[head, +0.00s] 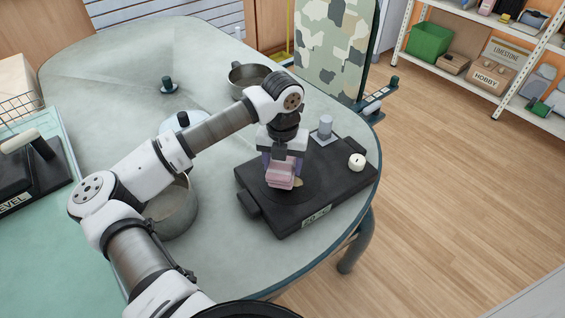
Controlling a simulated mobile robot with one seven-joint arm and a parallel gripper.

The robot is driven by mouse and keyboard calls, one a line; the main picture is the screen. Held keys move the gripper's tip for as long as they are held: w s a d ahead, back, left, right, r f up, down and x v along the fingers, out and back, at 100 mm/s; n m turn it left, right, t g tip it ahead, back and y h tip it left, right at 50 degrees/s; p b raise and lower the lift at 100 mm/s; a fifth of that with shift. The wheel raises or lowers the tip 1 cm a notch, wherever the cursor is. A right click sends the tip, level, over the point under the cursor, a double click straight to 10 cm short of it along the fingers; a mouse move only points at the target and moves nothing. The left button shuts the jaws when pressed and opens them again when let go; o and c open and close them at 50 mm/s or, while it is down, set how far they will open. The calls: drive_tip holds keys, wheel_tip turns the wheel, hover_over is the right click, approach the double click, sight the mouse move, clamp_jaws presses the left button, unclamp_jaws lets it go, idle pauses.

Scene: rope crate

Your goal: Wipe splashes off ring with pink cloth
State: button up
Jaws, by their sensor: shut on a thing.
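My gripper (281,163) is over the black hot plate (320,188) near the right edge of the table and points down. It is shut on the pink cloth (281,178), which hangs below the fingers, low over the ring (273,196). The ring is a dark round area on the plate's top, partly hidden by the gripper and cloth. I cannot tell whether the cloth touches it. A small tan splash (298,182) shows just right of the cloth. Any other splashes under the cloth are hidden.
A small cream round object (357,161) sits at the plate's right end. A grey cylinder (325,126) stands behind the plate. A metal pot (176,208) is partly under my arm; another pot (248,76) stands farther back.

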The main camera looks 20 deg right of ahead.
drive_tip(key=shift+f+b, duration=0.6)
idle(0.3)
drive_tip(key=shift+d, duration=0.1)
drive_tip(key=shift+s+d+r+b, duration=0.1)
drive_tip(key=shift+s+d+b, duration=0.1)
drive_tip(key=shift+s+d, duration=0.45)
drive_tip(key=shift+s+d+r+b, duration=0.1)
drive_tip(key=shift+s+d+b, duration=0.15)
drive_tip(key=shift+d, duration=0.6)
drive_tip(key=shift+w+a+f+b, duration=0.1)
drive_tip(key=shift+w+a+b, duration=0.35)
drive_tip(key=shift+a, duration=0.35)
drive_tip(key=shift+w+a+f+b, duration=0.1)
drive_tip(key=shift+w+a+b, duration=0.35)
drive_tip(key=shift+a, duration=0.35)
